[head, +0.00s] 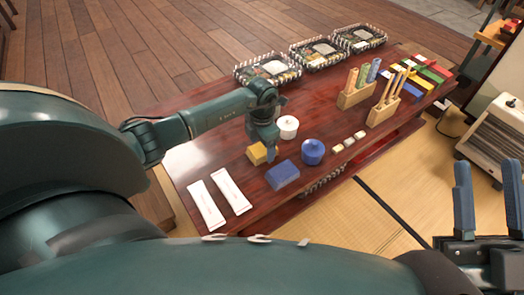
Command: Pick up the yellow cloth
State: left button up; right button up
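The yellow cloth (256,154) is a small folded block on the dark red table in the head view. My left gripper (270,156) points down at its right side and hides part of it. I cannot tell whether the fingers touch the cloth, or whether they are open or shut. My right gripper (487,170) is at the lower right, away from the table, with its two blue fingers wide apart and nothing between them.
Close by on the table (200,160) are a blue folded cloth (283,175), a blue lidded pot (313,152) and a white pot (288,127). Two white packets (219,198) lie at the near left. Wooden holders (383,112) and trays (270,68) stand farther back.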

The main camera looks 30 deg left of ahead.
aim_at(262, 147)
pick_arm(q)
jog(key=c, duration=0.9)
